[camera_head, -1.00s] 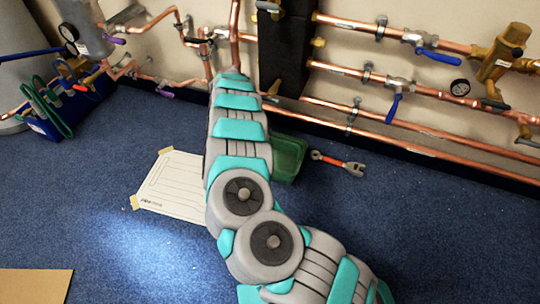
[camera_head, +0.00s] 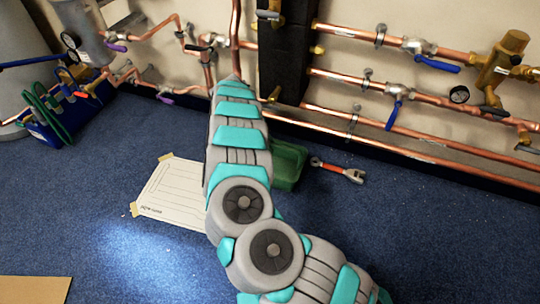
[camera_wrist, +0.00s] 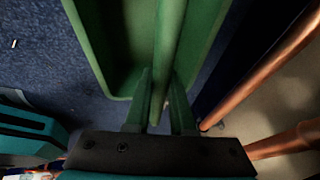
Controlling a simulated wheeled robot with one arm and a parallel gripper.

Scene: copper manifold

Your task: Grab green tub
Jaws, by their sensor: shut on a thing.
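The green tub (camera_head: 288,165) stands on the blue carpet, partly hidden behind my arm in the head view. In the head view my gripper is hidden behind my arm. The tub looks empty in the part that I can see.
Copper pipes (camera_head: 400,138) with valves run along the wall close behind the tub. A wrench with a red handle (camera_head: 330,167) lies to its right. A taped paper sheet (camera_head: 172,192) lies to its left. A blue tool caddy (camera_head: 62,122) stands far left.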

